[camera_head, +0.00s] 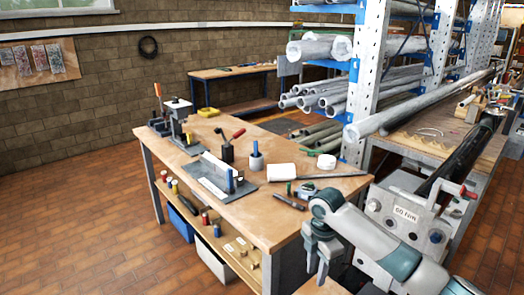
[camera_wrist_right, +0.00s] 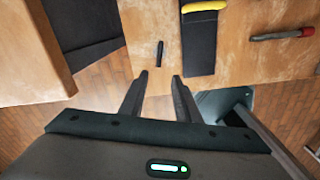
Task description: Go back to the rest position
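My right gripper (camera_head: 317,262) hangs pointing down at the near right corner of the wooden workbench (camera_head: 262,205), with my grey arm reaching in from the right. In the right wrist view its two fingers (camera_wrist_right: 158,88) stand apart with nothing between them. Beyond the fingertips, a small dark object (camera_wrist_right: 160,53) lies on a wooden surface (camera_wrist_right: 240,62), apart from the fingers. My left gripper does not show in either view.
The bench carries a press (camera_head: 179,120), a blue-topped cylinder (camera_head: 256,158), a white roll (camera_head: 282,172) and small tools. A pipe rack (camera_head: 367,70) stands behind. A grey machine (camera_head: 405,215) stands close right. Brick floor (camera_head: 80,225) is free at left.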

